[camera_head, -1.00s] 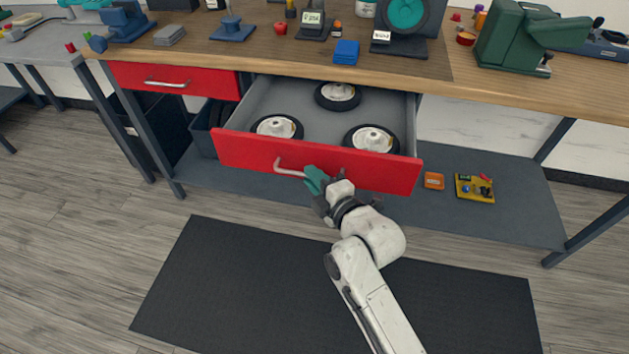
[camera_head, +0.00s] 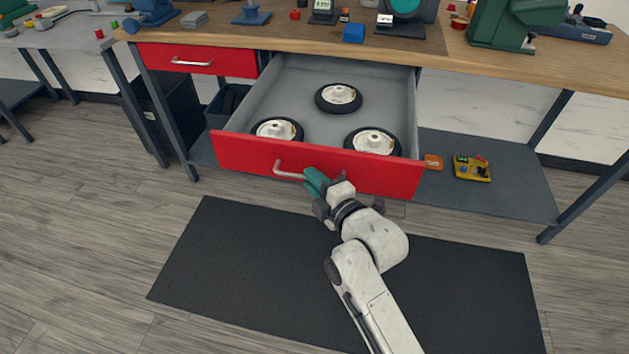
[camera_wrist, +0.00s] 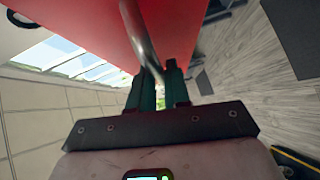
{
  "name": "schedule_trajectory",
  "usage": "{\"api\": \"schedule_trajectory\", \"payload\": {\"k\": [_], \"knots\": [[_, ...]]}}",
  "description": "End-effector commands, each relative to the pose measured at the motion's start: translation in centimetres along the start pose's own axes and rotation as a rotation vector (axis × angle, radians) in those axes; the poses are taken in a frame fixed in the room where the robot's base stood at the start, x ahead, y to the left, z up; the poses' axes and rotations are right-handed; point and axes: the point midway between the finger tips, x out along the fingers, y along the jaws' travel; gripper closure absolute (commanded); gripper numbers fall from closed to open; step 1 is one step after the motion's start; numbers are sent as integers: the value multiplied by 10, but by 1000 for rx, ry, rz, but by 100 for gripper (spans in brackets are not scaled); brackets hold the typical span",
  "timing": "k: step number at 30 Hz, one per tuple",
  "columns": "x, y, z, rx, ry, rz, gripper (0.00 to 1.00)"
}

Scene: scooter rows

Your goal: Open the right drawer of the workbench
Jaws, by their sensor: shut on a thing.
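The right drawer (camera_head: 350,172) of the workbench has a red front and stands pulled well out, its grey inside showing. Several parts of its metal bar handle (camera_head: 287,172) are visible; the right end is hidden behind my gripper. My gripper (camera_head: 309,180) is at the right part of that handle, its green fingers shut on it. In the wrist view the handle (camera_wrist: 140,38) runs down between the fingers (camera_wrist: 160,88) from the red drawer front (camera_wrist: 178,30). Three wheels with black tyres (camera_head: 338,97) lie inside the drawer.
The left red drawer (camera_head: 197,60) is shut. The wooden bench top (camera_head: 520,66) holds tools and a green machine (camera_head: 500,25). A grey lower shelf (camera_head: 510,190) carries small items. A black mat (camera_head: 240,265) covers the floor in front.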

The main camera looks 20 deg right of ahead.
Motion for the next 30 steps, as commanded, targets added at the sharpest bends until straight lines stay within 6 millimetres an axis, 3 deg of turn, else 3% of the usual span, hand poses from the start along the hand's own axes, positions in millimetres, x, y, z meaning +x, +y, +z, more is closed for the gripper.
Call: {"api": "schedule_trajectory", "payload": {"k": [8,9,15,24,30], "knots": [[0,-2,1,1,-2,-5,100],[0,-2,1,1,-2,-5,82],[0,-1,1,1,-1,-3,63],[-2,-1,0,1,0,-1,62],[-26,-1,0,2,0,-3,62]]}}
